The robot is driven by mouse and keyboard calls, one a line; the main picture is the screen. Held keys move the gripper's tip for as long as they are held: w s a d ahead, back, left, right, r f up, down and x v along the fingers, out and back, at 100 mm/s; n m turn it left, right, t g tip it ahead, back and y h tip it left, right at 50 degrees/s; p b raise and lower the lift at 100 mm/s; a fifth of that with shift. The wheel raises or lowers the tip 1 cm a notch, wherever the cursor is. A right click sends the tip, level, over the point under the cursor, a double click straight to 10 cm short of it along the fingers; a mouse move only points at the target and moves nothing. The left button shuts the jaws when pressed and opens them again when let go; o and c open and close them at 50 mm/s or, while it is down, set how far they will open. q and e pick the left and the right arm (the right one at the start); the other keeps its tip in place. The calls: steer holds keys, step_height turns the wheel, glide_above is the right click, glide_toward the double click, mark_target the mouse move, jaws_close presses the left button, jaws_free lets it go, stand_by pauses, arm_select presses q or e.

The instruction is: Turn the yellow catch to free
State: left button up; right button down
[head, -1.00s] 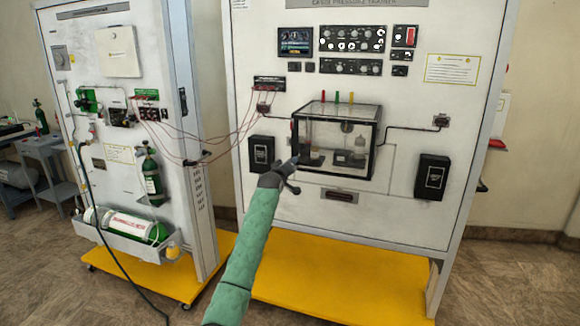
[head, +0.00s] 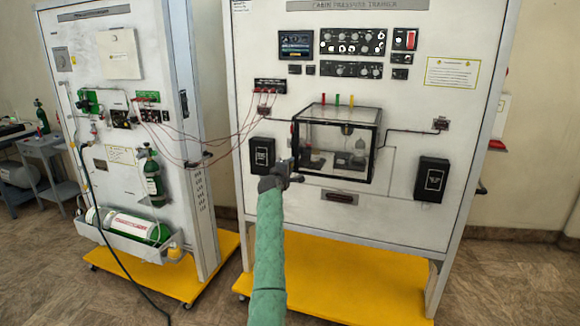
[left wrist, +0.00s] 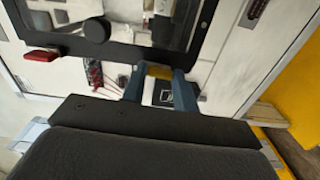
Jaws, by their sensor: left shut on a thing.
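The yellow catch (left wrist: 159,71) shows in the left wrist view between the tips of the two dark blue fingers, at the black frame of the clear chamber. My left gripper (left wrist: 158,76) is shut on it. In the head view my left gripper (head: 283,170) is at the lower left corner of the clear chamber (head: 337,139), and the catch is hidden behind it. How far the catch is turned I cannot tell. My right gripper is in neither view.
A black wall box (head: 262,154) is just left of my gripper, and another (head: 432,179) is at the right. Red leads (head: 205,150) hang between the two panels. A red handle (left wrist: 42,54) and a black knob (left wrist: 97,30) show in the wrist view.

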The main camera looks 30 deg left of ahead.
arm_select(q)
steer(key=shift+n, duration=0.4)
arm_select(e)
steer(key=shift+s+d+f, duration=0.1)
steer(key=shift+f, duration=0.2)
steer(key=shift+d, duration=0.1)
arm_select(q)
steer(key=shift+f, duration=0.1)
steer(key=o, duration=1)
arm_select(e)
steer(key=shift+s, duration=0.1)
arm_select(q)
steer(key=shift+s, duration=0.15)
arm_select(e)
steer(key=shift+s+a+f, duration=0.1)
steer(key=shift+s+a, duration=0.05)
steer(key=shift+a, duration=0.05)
